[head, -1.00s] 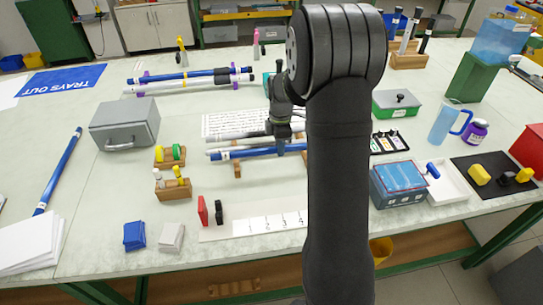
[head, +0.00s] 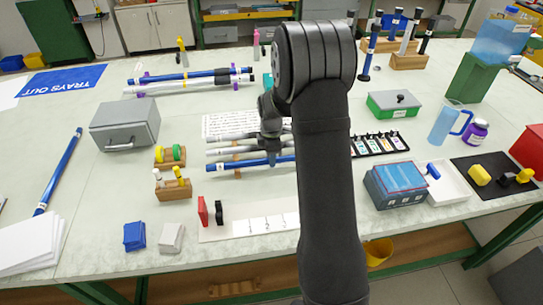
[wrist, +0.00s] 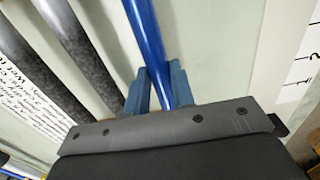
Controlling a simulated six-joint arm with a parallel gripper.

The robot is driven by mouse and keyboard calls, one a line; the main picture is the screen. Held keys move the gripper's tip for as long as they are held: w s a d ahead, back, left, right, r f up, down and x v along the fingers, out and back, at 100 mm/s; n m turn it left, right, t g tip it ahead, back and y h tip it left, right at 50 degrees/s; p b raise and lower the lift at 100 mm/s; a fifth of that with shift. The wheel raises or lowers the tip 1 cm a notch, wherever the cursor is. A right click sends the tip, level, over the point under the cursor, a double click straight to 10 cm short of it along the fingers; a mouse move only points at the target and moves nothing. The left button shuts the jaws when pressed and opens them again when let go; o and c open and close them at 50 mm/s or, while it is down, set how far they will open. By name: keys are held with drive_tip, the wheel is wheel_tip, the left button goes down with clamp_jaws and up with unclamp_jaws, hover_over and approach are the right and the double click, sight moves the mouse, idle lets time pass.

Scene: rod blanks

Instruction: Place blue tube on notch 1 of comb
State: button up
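The blue tube (head: 225,164) lies across the front of a group of rods, with its right end hidden behind my arm. My gripper (head: 271,160) is at the tube, near the visible right part. In the wrist view the tube (wrist: 152,40) runs between the two bluish fingers of my gripper (wrist: 160,88), which sit close against its sides and look shut on it. Grey and white rods (wrist: 70,50) lie apart from it to the left. Wooden supports (head: 237,150) show under the rods in the head view. I cannot make out numbered notches on a comb.
A pale card with marks (head: 265,223) lies in front, beside a red block (head: 203,211) and a black block (head: 219,212). A grey box (head: 125,124) stands left. More rods lie on purple supports (head: 140,80) behind. Small wooden holders (head: 172,185) stand left of the rods.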

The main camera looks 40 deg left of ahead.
drive_tip(key=o, duration=0.4)
drive_tip(key=shift+r, duration=0.1)
wheel_tip(320, 180, up, 12)
drive_tip(key=shift+r, duration=0.1)
idle(0.5)
wheel_tip(320, 180, down, 13)
drive_tip(key=shift+r, duration=2.4)
